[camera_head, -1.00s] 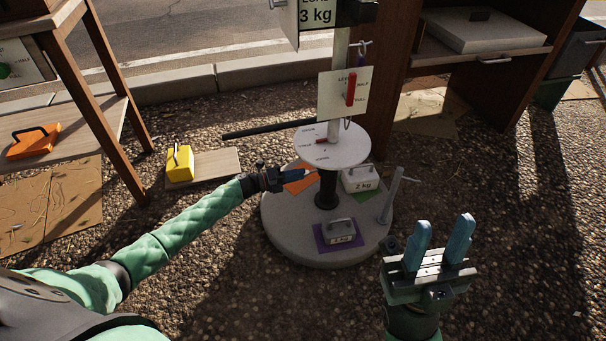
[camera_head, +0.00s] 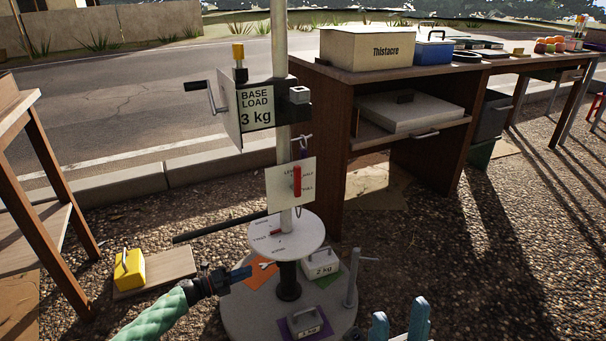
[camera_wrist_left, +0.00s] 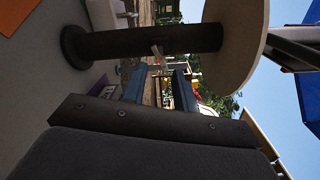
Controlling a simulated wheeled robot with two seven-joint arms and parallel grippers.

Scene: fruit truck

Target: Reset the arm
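My left arm reaches in from the lower left, and its blue-fingered gripper (camera_head: 240,274) is just left of the stand's black post (camera_head: 288,282), below the round white disc (camera_head: 286,236). In the left wrist view the two fingers (camera_wrist_left: 159,88) are apart with nothing held between them. A small metal piece (camera_wrist_left: 158,50) on the dark post lies just beyond the fingertips; contact cannot be told. My right gripper (camera_head: 400,322) is at the bottom edge, its two blue fingers apart and empty. Its wrist is out of view.
The round grey base (camera_head: 238,312) carries a 2 kg weight (camera_head: 320,264) and a weight on a purple patch (camera_head: 306,322). A yellow weight (camera_head: 129,269) sits on a board at left. A wooden desk (camera_head: 335,130) stands behind right. Gravel at right is open.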

